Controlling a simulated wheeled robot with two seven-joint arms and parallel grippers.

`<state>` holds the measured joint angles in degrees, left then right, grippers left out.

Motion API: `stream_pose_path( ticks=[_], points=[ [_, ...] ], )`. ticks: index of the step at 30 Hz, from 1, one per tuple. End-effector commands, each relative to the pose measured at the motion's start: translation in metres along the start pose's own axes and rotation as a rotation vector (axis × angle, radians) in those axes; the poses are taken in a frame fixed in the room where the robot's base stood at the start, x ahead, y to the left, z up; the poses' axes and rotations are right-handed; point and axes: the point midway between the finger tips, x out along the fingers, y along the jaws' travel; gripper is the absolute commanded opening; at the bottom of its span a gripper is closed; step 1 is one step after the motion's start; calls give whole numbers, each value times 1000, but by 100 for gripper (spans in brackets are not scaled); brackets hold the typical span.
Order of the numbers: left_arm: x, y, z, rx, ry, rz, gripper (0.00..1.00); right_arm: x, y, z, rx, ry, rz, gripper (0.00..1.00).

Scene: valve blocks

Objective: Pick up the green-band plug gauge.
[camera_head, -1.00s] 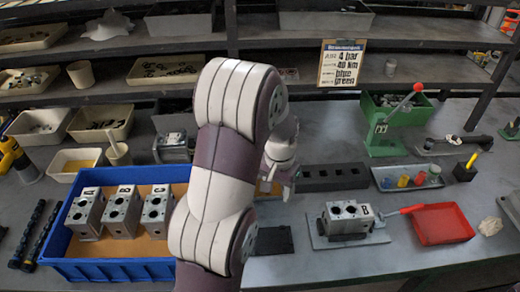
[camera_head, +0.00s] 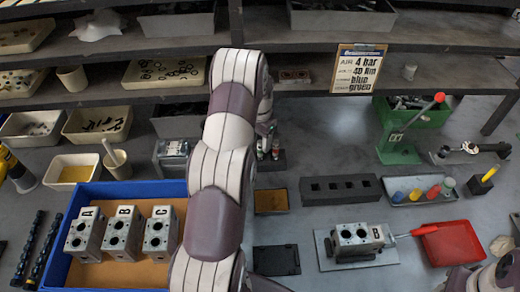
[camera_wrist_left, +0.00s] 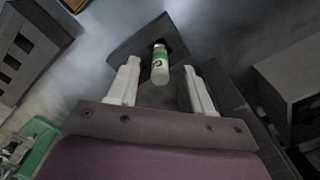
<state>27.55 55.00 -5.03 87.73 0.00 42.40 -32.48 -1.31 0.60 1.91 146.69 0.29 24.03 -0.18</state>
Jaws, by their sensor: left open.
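The green-band plug gauge (camera_wrist_left: 160,64) shows in the left wrist view as a small pale cylinder with a green band, standing at a dark holder (camera_wrist_left: 136,42). My left gripper (camera_wrist_left: 162,70) is open, with one pale finger on each side of the gauge and visible gaps between. In the head view my left gripper (camera_head: 267,138) is small and partly hidden by my own arm, over the small dark holder behind the orange-lined tray. My right gripper is not seen; only part of my right arm shows at the lower right corner.
A black block with square holes (camera_head: 341,189) lies right of the holder, with a tray of coloured plugs (camera_head: 418,190) beyond. A valve block (camera_head: 355,241) on a plate and a red tray (camera_head: 451,243) are nearer. A blue crate (camera_head: 120,190) holds blocks A, B, C.

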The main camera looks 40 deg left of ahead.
Motion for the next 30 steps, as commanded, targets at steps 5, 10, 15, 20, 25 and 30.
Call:
stream_pose_path(
  ticks=[5, 10, 15, 20, 25, 30],
  points=[
    [23, 0, -1, 0, -2, 2, 50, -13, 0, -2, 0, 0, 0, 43],
    [52, 0, -2, -1, 0, 0, 50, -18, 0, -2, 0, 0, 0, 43],
    [57, -1, -3, -1, 2, -1, 50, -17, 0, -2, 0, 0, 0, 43],
    [57, -1, -3, -1, 2, -1, 24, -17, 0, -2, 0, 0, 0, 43],
    [56, -1, -3, -1, 2, -1, 0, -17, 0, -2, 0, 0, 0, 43],
    [56, -1, -3, -1, 2, -1, 0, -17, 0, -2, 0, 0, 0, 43]
  ],
)
